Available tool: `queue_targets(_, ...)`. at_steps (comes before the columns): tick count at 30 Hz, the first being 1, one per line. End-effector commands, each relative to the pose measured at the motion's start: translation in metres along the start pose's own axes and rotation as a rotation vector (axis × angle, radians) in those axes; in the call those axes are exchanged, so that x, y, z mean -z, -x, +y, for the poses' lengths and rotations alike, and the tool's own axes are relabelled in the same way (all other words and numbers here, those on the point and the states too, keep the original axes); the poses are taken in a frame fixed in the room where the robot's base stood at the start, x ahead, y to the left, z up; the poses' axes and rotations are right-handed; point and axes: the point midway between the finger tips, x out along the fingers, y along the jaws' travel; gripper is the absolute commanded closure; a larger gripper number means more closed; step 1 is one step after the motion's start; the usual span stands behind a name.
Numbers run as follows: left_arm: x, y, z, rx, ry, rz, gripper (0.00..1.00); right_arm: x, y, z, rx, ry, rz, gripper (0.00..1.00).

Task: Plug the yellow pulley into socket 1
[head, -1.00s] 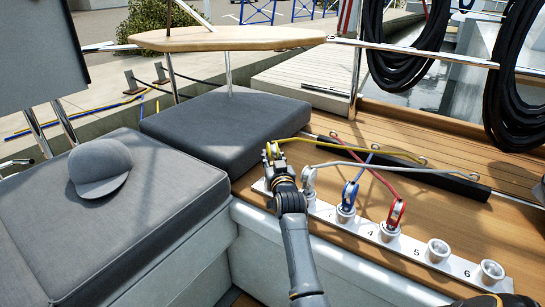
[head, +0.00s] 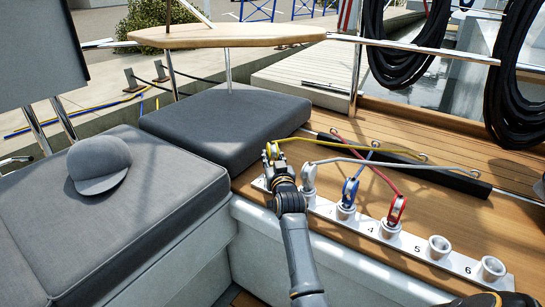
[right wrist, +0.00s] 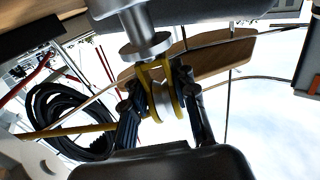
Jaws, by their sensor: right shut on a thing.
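The yellow pulley (head: 271,151) stands at the left end of the white socket plate (head: 411,251) in the head view, a yellow rope running from it to the right. My right gripper (head: 274,162) is shut on it. In the right wrist view, the yellow pulley (right wrist: 172,84) sits between the two fingers of my right gripper (right wrist: 160,100), with a metal flange and cylinder (right wrist: 146,47) next to it. My gripper and arm hide socket 1, so I cannot tell whether the plug is seated. My left gripper is not in view.
A silver pulley (head: 309,175), a blue pulley (head: 349,191) and a red pulley (head: 396,211) stand along the plate to the right. Sockets 5 (head: 438,247) and 6 (head: 490,269) are empty. Grey cushions (head: 225,128) lie to the left.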

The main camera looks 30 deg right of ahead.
Motion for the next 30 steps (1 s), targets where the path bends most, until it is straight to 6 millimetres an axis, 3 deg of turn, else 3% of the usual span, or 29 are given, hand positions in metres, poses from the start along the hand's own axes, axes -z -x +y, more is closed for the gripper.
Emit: queue_targets(30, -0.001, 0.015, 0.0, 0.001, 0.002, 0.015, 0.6, -0.021, 0.0, 0.0, 0.0, 0.0, 0.004, 1.0)
